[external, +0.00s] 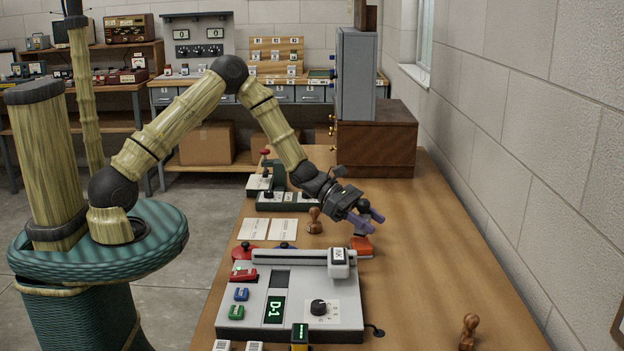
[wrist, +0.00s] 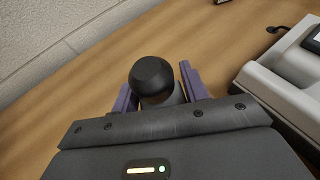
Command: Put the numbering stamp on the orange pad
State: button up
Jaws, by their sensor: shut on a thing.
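The numbering stamp (external: 363,206) has a round black knob on a grey body. My gripper (external: 368,217) is shut on it, with one purple finger on each side. In the wrist view the black knob (wrist: 153,76) stands up between the two fingers of my gripper (wrist: 158,92). The orange pad (external: 362,249) lies on the table just behind the grey machine, and the stamp is over or beside its far edge. Whether the stamp touches the pad cannot be told. The pad is hidden in the wrist view.
A large grey machine (external: 263,305) with dial and displays stands in front of the pad. Wooden stamps stand behind (external: 314,222) and at front right (external: 468,333). Paper cards (external: 268,229) lie to the left. The table (external: 430,250) is clear to the right.

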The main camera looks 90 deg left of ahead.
jog(key=shift+f, duration=1.25)
jog(key=shift+f, duration=0.1)
jog(key=o, duration=1.1)
jog(key=shift+r, duration=0.2)
jog(key=v, duration=1.2)
jog(key=shift+f, duration=0.15)
